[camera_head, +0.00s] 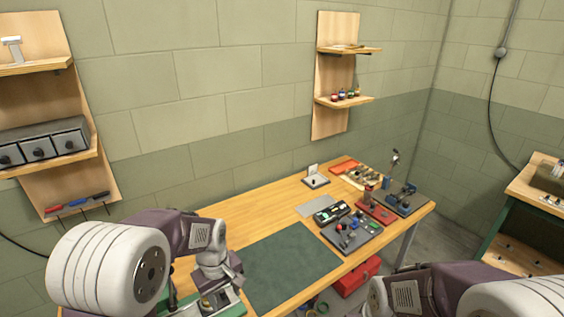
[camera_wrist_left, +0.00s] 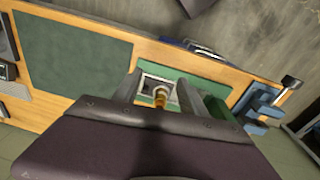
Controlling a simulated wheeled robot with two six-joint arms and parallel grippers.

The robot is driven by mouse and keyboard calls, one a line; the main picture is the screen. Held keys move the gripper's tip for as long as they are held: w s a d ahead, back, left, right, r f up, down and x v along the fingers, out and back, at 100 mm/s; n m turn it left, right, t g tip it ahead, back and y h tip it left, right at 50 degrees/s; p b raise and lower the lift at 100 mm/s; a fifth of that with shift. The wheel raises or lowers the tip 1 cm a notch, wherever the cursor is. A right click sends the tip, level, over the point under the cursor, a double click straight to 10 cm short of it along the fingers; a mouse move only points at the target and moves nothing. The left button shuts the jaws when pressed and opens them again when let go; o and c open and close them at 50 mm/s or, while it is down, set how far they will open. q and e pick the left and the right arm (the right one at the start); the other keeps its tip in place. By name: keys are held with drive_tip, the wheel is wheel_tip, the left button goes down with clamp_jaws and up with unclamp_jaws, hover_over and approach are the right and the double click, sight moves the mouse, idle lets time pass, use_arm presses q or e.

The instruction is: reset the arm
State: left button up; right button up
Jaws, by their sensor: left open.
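My left arm comes in from the left in the head view. Its gripper (camera_head: 214,297) points down over a green board (camera_head: 236,310) at the table's near left. In the left wrist view the fingers of this gripper (camera_wrist_left: 158,92) are apart. A small brass-coloured piece on a pale square block (camera_wrist_left: 150,83) shows between them; I cannot tell whether the fingers touch it. The green board (camera_wrist_left: 210,69) lies beneath. My right arm shows at the lower right of the head view, bent, with its gripper out of the picture.
A wooden table (camera_head: 262,207) carries a dark green mat (camera_head: 283,266). Several tools and trays crowd its right end. A red box (camera_head: 357,278) is below the table. A blue clamp-like tool (camera_wrist_left: 262,103) is at the table's edge. Shelves hang on the wall.

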use_arm(q)
drive_tip(key=s+a+f+m+b, duration=0.1)
drive_tip(key=s+f+m, duration=0.1)
drive_tip(key=s, duration=0.4)
drive_tip(key=s+a+f+m+b, duration=0.1)
drive_tip(key=s+f+m, duration=0.1)
drive_tip(key=s+m, duration=0.3)
drive_tip(key=shift+s+a+f+b, duration=0.35)
drive_tip(key=shift+s+a+f, duration=0.05)
drive_tip(key=shift+s, duration=0.25)
drive_tip(key=shift+s, duration=0.1)
